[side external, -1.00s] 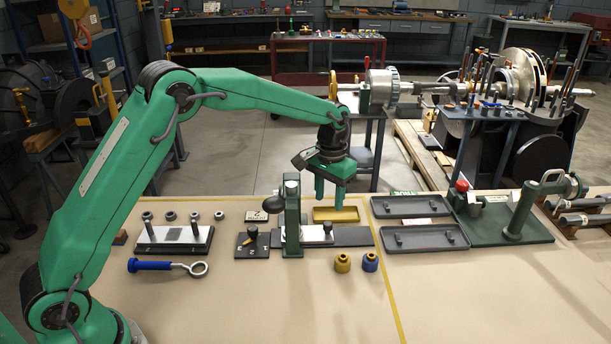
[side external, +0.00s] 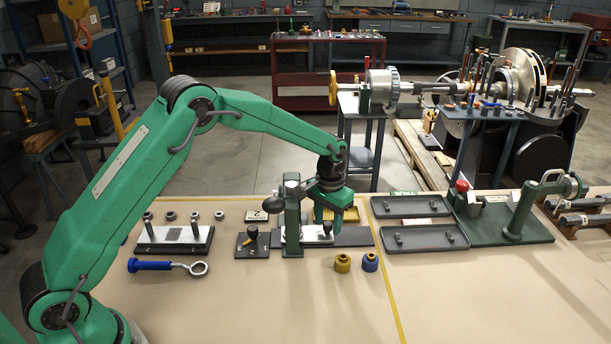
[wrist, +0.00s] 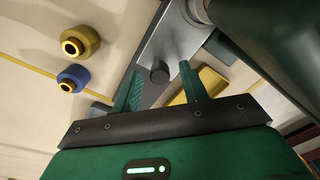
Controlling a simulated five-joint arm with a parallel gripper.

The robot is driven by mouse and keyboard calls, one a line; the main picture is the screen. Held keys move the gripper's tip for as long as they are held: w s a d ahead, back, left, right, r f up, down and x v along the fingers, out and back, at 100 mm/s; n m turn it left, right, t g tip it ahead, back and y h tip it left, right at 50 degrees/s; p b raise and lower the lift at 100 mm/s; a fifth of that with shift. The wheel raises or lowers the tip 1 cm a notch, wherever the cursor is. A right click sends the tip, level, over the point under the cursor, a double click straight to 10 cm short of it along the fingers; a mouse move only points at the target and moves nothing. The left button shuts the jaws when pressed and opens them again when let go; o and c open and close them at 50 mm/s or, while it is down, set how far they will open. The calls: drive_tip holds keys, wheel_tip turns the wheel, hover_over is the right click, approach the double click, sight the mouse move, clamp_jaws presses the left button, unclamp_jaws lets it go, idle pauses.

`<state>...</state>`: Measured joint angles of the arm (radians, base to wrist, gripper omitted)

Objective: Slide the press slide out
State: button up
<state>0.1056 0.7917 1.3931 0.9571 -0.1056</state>
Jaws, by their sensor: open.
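The press (side external: 292,215) is a dark green column with a black ball lever, standing on a long dark base rail (side external: 352,237). The press slide (side external: 315,236) is a silver plate lying on the rail under the press, with a short dark knob (side external: 327,228) on top. The slide also shows in the wrist view (wrist: 176,42), with its knob (wrist: 159,72). My gripper (side external: 329,217) points down just right of the column, low over the slide. In the wrist view its two green fingers (wrist: 160,77) are apart, with the knob appearing between them and gaps on both sides.
A yellow tray (side external: 343,214) lies close behind the rail. A yellow bushing (side external: 342,262) and a blue bushing (side external: 370,261) stand in front. Grey trays (side external: 424,238) lie to the right.

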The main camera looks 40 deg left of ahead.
clamp_jaws()
drive_tip(key=shift+w+d, duration=3.55)
drive_tip(key=shift+w, duration=0.25)
drive_tip(key=shift+w+d, duration=0.35)
drive_tip(key=shift+d, duration=0.1)
unclamp_jaws()
drive_tip(key=shift+s, duration=0.1)
